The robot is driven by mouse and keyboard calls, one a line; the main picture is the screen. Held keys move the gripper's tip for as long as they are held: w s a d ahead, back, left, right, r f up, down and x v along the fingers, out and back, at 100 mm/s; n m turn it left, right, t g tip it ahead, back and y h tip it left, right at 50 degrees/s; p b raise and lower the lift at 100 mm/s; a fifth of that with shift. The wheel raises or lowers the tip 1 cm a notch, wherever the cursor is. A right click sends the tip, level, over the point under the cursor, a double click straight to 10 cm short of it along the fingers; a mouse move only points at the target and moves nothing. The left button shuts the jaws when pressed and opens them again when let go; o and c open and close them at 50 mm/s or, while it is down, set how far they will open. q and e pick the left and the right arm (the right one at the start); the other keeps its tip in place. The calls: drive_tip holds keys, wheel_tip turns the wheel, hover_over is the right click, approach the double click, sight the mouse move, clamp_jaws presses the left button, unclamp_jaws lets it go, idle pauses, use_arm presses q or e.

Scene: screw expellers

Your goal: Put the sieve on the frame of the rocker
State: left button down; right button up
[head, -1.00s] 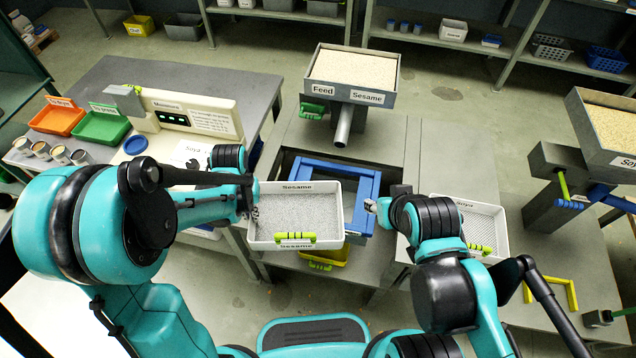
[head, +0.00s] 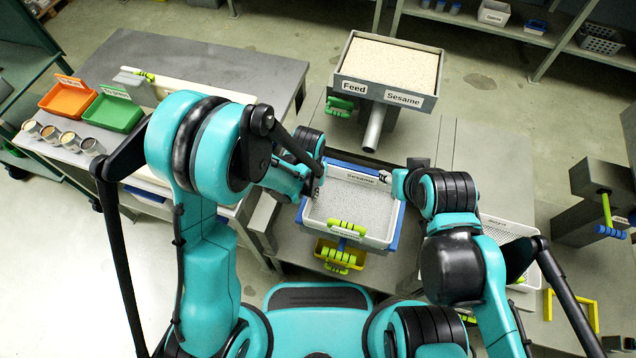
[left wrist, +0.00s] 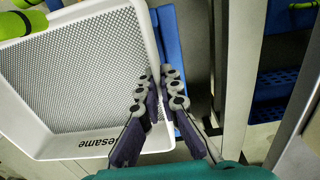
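The sieve (head: 347,243), a white tray with a fine mesh floor, a green handle and Sesame labels, is over the blue rocker frame (head: 395,229). Blue edges show around it; I cannot tell whether it rests on them. My left gripper (head: 317,188) is at the sieve's left wall. In the left wrist view, my left gripper's fingers (left wrist: 158,85) are close on both sides of the wall of the sieve (left wrist: 75,65), with the blue frame (left wrist: 172,50) beside it. My right gripper (head: 386,178) is by the sieve's far right corner; its fingers are too small to read.
The grey Feed Sesame box (head: 385,95) and its spout (head: 374,130) stand just behind the frame. A yellow bin (head: 340,256) is below the sieve's near side. Another white sieve (head: 505,230) lies to the right. Orange (head: 68,101) and green (head: 113,113) trays are on the left table.

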use_arm(q)
drive_tip(key=w, duration=0.1)
drive_tip(key=w+d, duration=0.1)
drive_tip(key=w, duration=0.2)
drive_tip(key=shift+w+d+f+b, duration=0.1)
drive_tip(key=shift+w+d+b, duration=0.15)
drive_tip(key=shift+w+b, duration=0.15)
wheel_tip(320, 180, down, 4)
drive_tip(key=shift+r+b, duration=0.25)
drive_tip(key=shift+b, duration=0.5)
drive_tip(key=shift+r, duration=0.15)
drive_tip(key=c, duration=2.1)
unclamp_jaws()
drive_tip(key=shift+f, duration=0.2)
drive_tip(key=o, duration=0.4)
drive_tip(key=shift+r, duration=0.15)
